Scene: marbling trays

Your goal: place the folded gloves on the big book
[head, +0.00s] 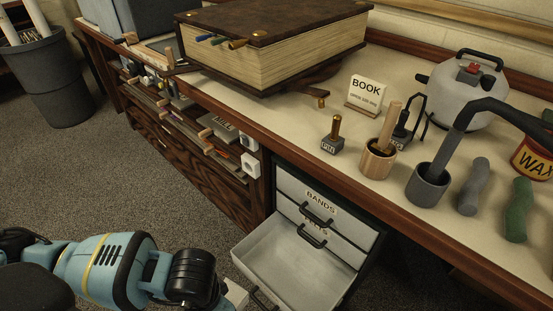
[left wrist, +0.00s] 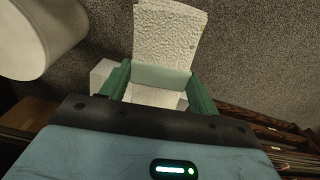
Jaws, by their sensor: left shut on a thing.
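The big book (head: 270,40) lies closed on the far part of the bench, with a dark brown cover and thick cream pages. My left arm reaches in from the lower left of the head view, its gripper low in front of the open drawer. In the left wrist view, the green fingers of my left gripper (left wrist: 160,82) are shut on a white, pebbled, flat piece, which I take to be the folded gloves (left wrist: 168,35). A small pale part shows beside the wrist in the head view (head: 237,294); I cannot tell whether it is the same piece. My right gripper is out of view.
An open, empty-looking drawer (head: 290,262) juts out below the bench (head: 235,92). A BOOK sign (head: 367,92), a stamp (head: 333,140), a wooden cup (head: 378,162), a grey cup (head: 428,186) and a kettle (head: 467,92) stand right of the book. A bin (head: 45,85) stands left.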

